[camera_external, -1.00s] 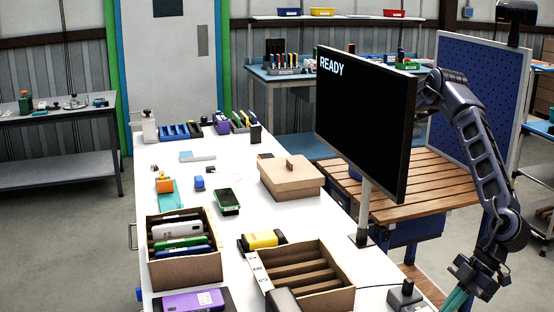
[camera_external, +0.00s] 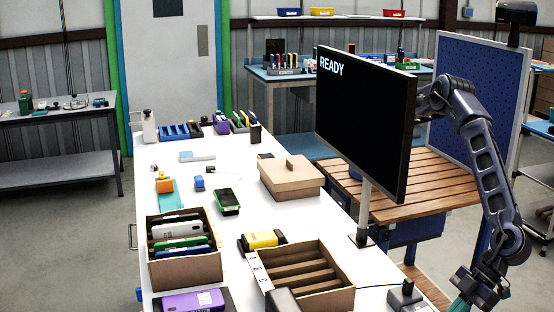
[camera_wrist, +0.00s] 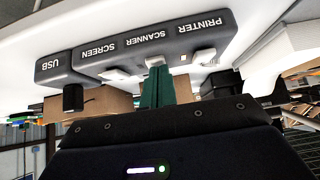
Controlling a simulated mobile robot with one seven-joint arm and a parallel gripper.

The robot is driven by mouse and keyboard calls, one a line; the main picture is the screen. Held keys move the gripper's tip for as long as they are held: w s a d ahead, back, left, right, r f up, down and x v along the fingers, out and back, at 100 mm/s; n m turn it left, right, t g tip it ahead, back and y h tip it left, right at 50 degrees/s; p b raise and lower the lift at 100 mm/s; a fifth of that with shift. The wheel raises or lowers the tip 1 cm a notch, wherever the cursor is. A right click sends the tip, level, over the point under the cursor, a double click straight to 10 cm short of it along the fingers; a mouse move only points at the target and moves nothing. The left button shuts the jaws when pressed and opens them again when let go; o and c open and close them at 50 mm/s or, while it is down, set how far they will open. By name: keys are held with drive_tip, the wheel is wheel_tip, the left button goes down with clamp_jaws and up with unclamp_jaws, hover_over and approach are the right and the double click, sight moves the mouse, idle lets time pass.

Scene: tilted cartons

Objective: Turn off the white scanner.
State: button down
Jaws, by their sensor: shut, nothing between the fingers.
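In the wrist view a dark strip (camera_wrist: 90,62) carries the labels USB, SCREEN, SCANNER and PRINTER, with several small light and dark parts along its edge. My gripper (camera_wrist: 155,72) has green fingers shut together, with their tips at the light part under the SCANNER label; I cannot tell whether they touch it. In the external view my gripper (camera_external: 462,302) is low at the right, its fingertips near the bottom edge. A white handheld device (camera_external: 166,230) stands in the left carton (camera_external: 186,268); I cannot tell whether it is the white scanner.
A black monitor (camera_external: 365,120) reading READY stands at the white table's (camera_external: 230,235) right side. An open slotted carton (camera_external: 318,300) and a closed brown box (camera_external: 290,180) are on the table. A dark box with a knob (camera_external: 407,296) is at the near right corner.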

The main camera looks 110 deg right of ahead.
drive_tip(key=shift+r, duration=0.1)
drive_tip(key=shift+r, duration=0.7)
drive_tip(key=shift+r, duration=0.1)
drive_tip(key=shift+r, duration=0.2)
drive_tip(key=r, duration=0.4)
drive_tip(key=shift+s, duration=0.35)
drive_tip(key=s+r, duration=0.5)
drive_tip(key=s, duration=0.2)
drive_tip(key=shift+s+r, duration=0.2)
drive_tip(key=shift+s, duration=0.15)
